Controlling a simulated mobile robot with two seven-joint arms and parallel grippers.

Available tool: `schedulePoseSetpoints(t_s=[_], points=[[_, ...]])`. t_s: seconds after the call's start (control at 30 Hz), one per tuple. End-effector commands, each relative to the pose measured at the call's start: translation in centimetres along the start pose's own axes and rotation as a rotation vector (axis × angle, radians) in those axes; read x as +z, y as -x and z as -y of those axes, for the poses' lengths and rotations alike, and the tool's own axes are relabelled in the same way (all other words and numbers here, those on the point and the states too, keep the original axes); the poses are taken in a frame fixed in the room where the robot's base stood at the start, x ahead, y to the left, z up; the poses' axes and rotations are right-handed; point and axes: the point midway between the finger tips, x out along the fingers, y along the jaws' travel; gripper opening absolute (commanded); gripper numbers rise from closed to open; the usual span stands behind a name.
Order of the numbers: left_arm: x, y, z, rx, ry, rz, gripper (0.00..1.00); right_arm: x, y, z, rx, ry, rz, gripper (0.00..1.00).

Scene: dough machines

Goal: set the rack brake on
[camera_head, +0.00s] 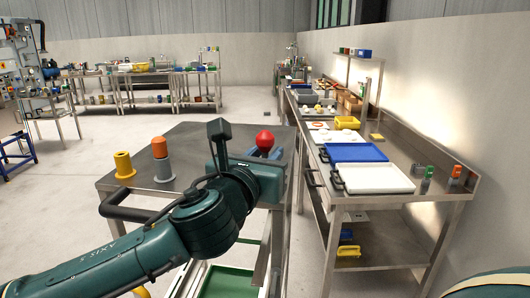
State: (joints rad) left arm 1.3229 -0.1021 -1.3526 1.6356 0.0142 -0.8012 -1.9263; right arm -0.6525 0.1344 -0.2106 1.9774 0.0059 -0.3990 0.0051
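A steel rack (205,135) with a flat top stands in front of me. A red knob (265,138) shows on its top, with a blue-grey base (262,153) partly hidden behind my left wrist; it may be the brake, but I cannot tell its setting. My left gripper (219,140) is over the near part of the rack top, left of the knob. One dark finger points up; the other is not clear, so I cannot tell open from shut. My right gripper is out of view; only a green piece of my arm shows at bottom right.
A yellow peg (124,165) and an orange-and-grey peg (161,160) stand on the rack's left side. A black handle (120,211) sticks out at its left. A steel bench (400,205) with a blue tray (355,152) and white tray (375,178) runs along the right.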

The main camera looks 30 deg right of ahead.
Motion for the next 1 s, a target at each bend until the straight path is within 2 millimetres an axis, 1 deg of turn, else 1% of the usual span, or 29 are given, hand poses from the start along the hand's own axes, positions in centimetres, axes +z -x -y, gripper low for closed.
schedulePoseSetpoints(t_s=[0.2, 0.5, 0.87, 1.0], points=[[0.0, 0.0, 0.0, 0.000, 0.000, 0.000, 0.25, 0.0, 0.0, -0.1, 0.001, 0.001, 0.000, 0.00], [0.0, 0.0, 0.0, 0.000, 0.000, 0.000, 0.00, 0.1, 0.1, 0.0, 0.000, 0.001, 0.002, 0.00], [0.1, 0.0, 0.0, 0.001, -0.001, 0.001, 0.00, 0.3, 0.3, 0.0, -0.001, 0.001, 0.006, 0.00], [0.6, 0.0, 0.2, 0.000, -0.059, -0.009, 0.00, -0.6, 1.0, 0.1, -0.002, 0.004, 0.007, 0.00]])
